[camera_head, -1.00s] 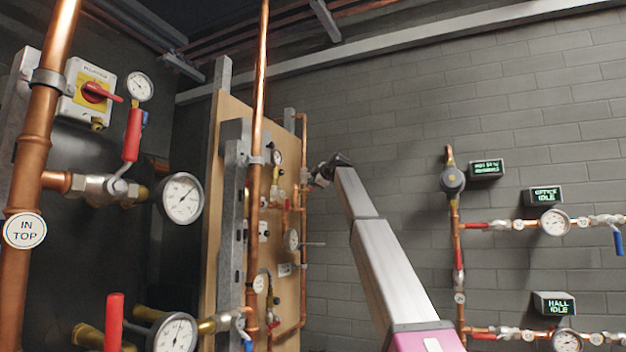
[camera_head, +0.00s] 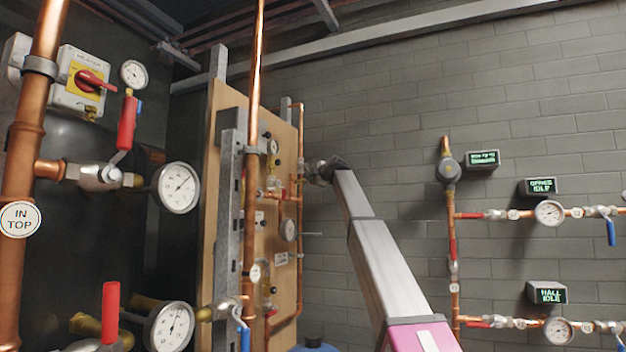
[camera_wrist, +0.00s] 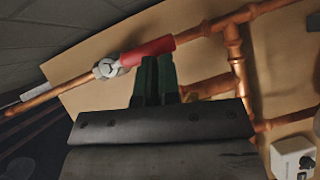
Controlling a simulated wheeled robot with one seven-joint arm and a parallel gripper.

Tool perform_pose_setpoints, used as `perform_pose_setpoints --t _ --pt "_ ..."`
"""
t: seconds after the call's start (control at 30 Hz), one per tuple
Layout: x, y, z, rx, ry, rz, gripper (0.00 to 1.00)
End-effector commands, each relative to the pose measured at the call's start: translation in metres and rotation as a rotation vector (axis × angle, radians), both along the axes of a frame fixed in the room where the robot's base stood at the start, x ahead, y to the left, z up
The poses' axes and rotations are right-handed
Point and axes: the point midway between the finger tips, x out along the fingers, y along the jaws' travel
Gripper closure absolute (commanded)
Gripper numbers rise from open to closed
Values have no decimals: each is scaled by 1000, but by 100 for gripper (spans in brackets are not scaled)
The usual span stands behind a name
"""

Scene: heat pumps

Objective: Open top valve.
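My gripper (camera_wrist: 158,62) shows in the wrist view with its two dark green fingers close together, seemingly shut with nothing between them. Their tips are at the lower edge of a red valve handle (camera_wrist: 150,51), which lies along a copper pipe beside a grey valve body (camera_wrist: 107,67). I cannot tell whether they touch. In the head view my gripper (camera_head: 322,172) is at the far end of my arm, by the right edge of the wooden panel. A top valve with a raised red handle (camera_head: 127,123) sits at the left, near the "IN TOP" label (camera_head: 20,219).
The wooden panel (camera_head: 216,135) carries copper pipes and gauges. A vertical copper pipe (camera_head: 254,110) and grey post stand in front of it. Valves and displays (camera_head: 541,186) line the brick wall at right. A white box (camera_wrist: 293,158) is at lower right in the wrist view.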

Motion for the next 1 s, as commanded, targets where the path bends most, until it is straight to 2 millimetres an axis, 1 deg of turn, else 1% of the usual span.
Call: perform_pose_setpoints --t 0.03,0.4,0.57,0.67,0.77,1.0 --pt "1 1 -2 -3 4 1 100" --pt "1 1 -3 -3 6 2 100" --pt "-3 -2 -2 -2 5 2 100" --pt "-11 -7 -1 -1 4 1 100" --pt "-22 -14 1 0 2 0 100" --pt "-59 -40 6 0 1 0 100"
